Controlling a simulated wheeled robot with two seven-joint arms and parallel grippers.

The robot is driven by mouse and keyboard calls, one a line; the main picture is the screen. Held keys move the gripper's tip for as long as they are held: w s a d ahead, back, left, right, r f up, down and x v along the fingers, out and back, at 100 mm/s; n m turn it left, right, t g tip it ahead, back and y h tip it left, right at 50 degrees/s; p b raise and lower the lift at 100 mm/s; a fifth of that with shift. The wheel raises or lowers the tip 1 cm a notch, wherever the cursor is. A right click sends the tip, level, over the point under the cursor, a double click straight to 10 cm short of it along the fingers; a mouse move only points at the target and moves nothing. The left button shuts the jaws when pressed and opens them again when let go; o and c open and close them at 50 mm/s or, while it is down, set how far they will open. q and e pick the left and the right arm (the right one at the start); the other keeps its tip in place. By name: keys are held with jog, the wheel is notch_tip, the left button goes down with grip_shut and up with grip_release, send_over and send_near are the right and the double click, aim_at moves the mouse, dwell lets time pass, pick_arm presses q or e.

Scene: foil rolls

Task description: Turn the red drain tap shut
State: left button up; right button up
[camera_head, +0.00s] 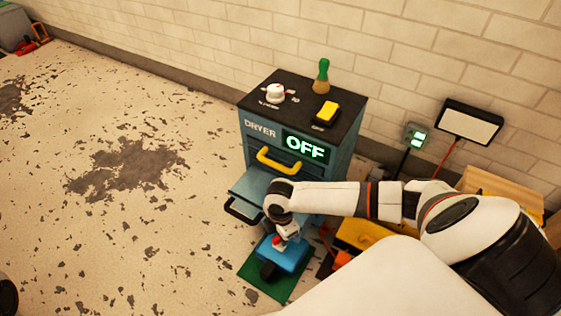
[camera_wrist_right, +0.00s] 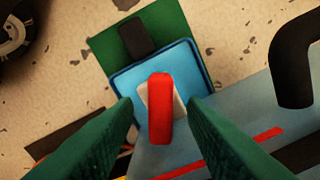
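The red drain tap (camera_wrist_right: 160,108) is a bar-shaped handle on a pale plate on top of a blue box (camera_wrist_right: 203,85). In the right wrist view the bar runs nearly up and down the picture. The box stands on a green mat (camera_wrist_right: 172,24); in the head view it is on the floor in front of the dryer cabinet. My right gripper (camera_wrist_right: 159,101) is open above the tap, its two green fingers on either side of the red bar with gaps showing. In the head view my right arm hides most of the tap and fingers. My left gripper is not in view.
The dryer cabinet (camera_head: 262,143) stands beside the box, showing OFF, with a yellow handle (camera_head: 278,161) and a pulled-out drawer (camera_head: 246,186). A dial (camera_head: 275,93), brush (camera_head: 321,77) and yellow block (camera_head: 327,111) are on top.

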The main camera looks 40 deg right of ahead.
jog(key=shift+f, duration=0.35)
